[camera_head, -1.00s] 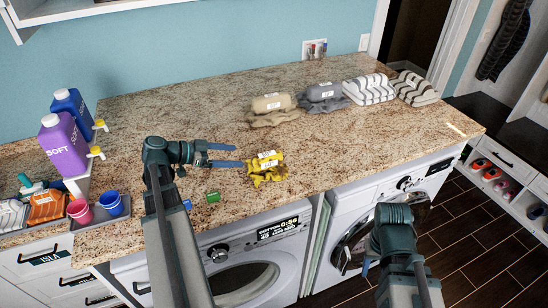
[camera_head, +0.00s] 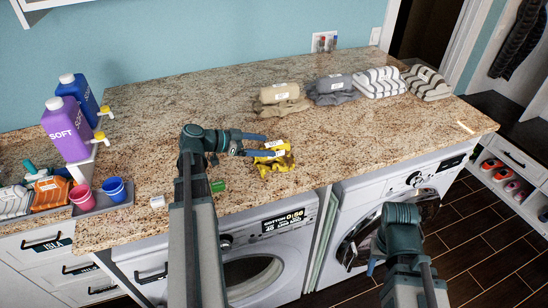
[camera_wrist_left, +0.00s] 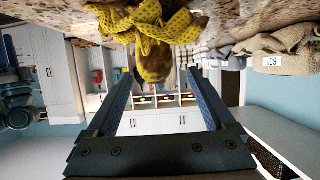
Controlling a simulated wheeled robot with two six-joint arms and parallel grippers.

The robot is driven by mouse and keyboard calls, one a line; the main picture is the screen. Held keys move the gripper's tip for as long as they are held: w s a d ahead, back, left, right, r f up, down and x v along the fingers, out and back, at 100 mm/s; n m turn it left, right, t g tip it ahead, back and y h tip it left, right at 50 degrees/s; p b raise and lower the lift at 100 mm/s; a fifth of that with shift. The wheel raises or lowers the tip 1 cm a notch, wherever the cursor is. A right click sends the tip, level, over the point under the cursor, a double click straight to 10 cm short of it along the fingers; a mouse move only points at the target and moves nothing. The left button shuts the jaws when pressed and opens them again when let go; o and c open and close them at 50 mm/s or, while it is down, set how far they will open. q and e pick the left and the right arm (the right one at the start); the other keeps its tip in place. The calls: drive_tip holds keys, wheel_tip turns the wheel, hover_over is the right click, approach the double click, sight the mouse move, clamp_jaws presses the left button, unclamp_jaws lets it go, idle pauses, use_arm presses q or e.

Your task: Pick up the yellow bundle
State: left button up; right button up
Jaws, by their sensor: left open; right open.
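The yellow bundle (camera_head: 279,164) lies on the granite counter (camera_head: 200,100) near its front edge, with a white label on top. My left gripper (camera_head: 270,146) is open, its two blue fingers reaching the bundle from the left and overlapping its upper part in the head view. In the left wrist view, the dotted yellow cloth (camera_wrist_left: 152,55) shows at the top, between and beyond the open fingertips (camera_wrist_left: 160,75). I cannot tell whether the fingers touch it. My right gripper (camera_head: 372,266) is mostly hidden by its arm, in front of the washers, away from the bundle.
A beige bundle (camera_head: 279,95), a grey bundle (camera_head: 333,87) and two striped bundles (camera_head: 379,83) (camera_head: 427,82) stand along the back right. A green block (camera_head: 218,186) and a white block (camera_head: 157,201) lie near my left arm. Detergent bottles (camera_head: 66,130) and cups (camera_head: 115,190) are at left.

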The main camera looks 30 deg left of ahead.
sight(277, 147)
use_arm(q)
drive_tip(key=b+x, duration=0.2)
drive_tip(key=x, duration=0.3)
drive_tip(key=shift+d+f, duration=0.1)
drive_tip(key=shift+d, duration=0.1)
clamp_jaws()
